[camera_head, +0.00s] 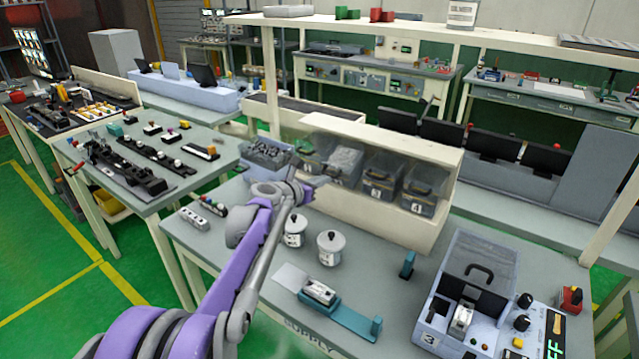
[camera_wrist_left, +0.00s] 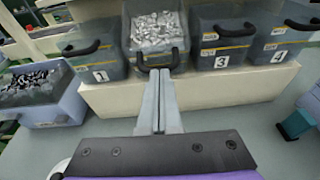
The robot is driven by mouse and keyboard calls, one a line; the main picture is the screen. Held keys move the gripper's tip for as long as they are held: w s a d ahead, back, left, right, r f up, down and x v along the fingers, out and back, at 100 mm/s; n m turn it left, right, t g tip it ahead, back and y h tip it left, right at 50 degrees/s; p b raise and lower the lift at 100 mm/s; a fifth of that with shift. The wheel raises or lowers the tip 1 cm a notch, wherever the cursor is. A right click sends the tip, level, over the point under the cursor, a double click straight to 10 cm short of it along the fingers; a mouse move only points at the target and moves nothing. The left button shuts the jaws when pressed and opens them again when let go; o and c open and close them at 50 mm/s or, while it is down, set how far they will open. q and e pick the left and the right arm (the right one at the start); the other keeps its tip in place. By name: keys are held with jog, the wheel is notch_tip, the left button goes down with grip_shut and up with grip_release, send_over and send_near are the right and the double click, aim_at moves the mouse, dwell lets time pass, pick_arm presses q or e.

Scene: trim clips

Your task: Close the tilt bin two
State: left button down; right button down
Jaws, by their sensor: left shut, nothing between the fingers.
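Tilt bin two (camera_head: 346,160) is a clear-grey bin in the cream rack, between bin one (camera_head: 309,152) and bin three (camera_head: 379,180). In the left wrist view, bin two (camera_wrist_left: 155,32) is tilted open, and shiny metal clips show inside it. Its dark handle and yellow-edged label are at its lower front. My left gripper (camera_head: 322,179) is shut and empty, in front of the rack. In the left wrist view its fingers (camera_wrist_left: 158,82) point at the lower front of bin two, close to its handle; I cannot tell whether they touch. My right gripper is not in view.
Bin four (camera_head: 417,190) appears closed. A blue-grey tray of dark parts (camera_head: 268,155) stands left of the rack. Two white lidded pots (camera_head: 331,247), a teal fixture (camera_head: 330,302) and a clear-lidded machine (camera_head: 470,285) stand on the grey bench.

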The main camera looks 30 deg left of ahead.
aim_at(329, 165)
pick_arm(q)
jog(key=shift+w+d+r+g+p, duration=0.1)
jog(key=shift+w+r+g+p, duration=0.25)
jog(key=shift+w+r+g, duration=0.4)
jog(key=shift+w+r+g+p, duration=0.25)
jog(key=shift+w+r+p, duration=0.4)
jog(key=shift+w+r, duration=0.3)
jog(key=shift+w+f, duration=0.1)
